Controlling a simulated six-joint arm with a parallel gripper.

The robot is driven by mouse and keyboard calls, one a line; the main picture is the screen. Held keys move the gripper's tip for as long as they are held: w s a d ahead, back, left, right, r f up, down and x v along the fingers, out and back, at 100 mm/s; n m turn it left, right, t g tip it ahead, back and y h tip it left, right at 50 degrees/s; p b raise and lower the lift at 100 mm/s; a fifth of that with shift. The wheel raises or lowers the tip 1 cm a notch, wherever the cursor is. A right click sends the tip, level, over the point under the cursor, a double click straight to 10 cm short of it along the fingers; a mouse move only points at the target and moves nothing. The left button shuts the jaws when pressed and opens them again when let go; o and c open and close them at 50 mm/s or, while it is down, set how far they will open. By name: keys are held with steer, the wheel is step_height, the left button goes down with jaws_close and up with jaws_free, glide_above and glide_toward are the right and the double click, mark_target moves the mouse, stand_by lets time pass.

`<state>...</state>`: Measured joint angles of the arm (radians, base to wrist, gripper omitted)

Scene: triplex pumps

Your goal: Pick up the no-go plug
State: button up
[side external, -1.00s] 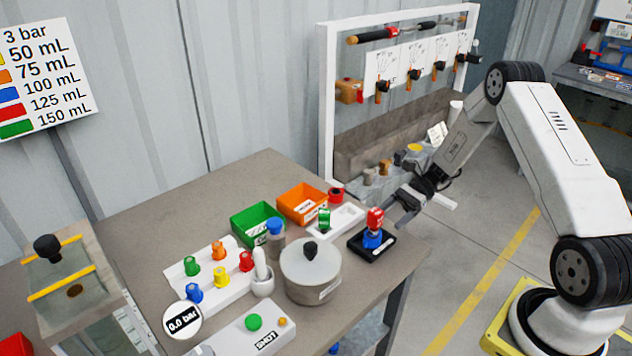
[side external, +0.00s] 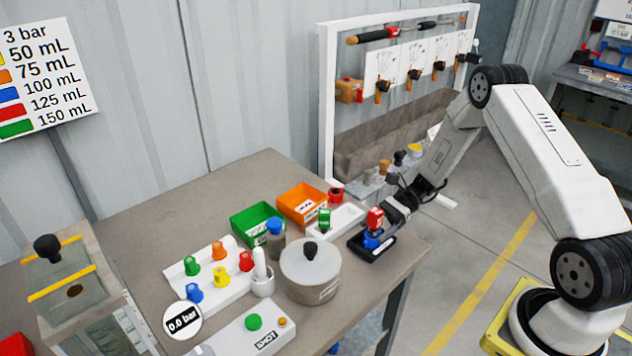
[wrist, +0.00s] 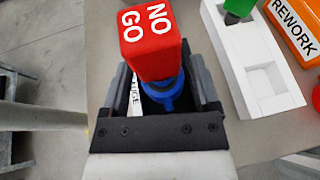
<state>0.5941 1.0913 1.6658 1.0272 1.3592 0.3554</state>
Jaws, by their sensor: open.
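The no-go plug is a red block marked "NO GO" (wrist: 152,42) on a blue body (wrist: 164,94). In the side view the red top (side external: 375,218) and blue lower part (side external: 371,239) stand upright on a black base (side external: 386,249) near the table's right edge. My gripper (wrist: 163,88) is open, with one finger on each side of the blue part. In the side view my gripper (side external: 382,232) reaches in low from the right, at the plug. Whether the fingers touch it I cannot tell. The base is mostly hidden in the wrist view.
A white holder (wrist: 262,82) with a green plug (wrist: 238,10) stands beside the no-go plug. An orange bin (side external: 302,203), a green bin (side external: 256,222) and a lidded pot (side external: 311,272) stand to the left. The table's edge is close on the right.

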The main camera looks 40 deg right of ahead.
jaws_close()
steer(key=shift+r, duration=0.15)
stand_by(0.4)
steer(key=shift+r, duration=0.8)
steer(key=s+a+r, duration=0.2)
steer(key=s+r, duration=0.9)
steer(key=s, duration=0.2)
steer(key=shift+s+a, duration=0.2)
steer(key=shift+s, duration=0.2)
steer(key=shift+r, duration=0.1)
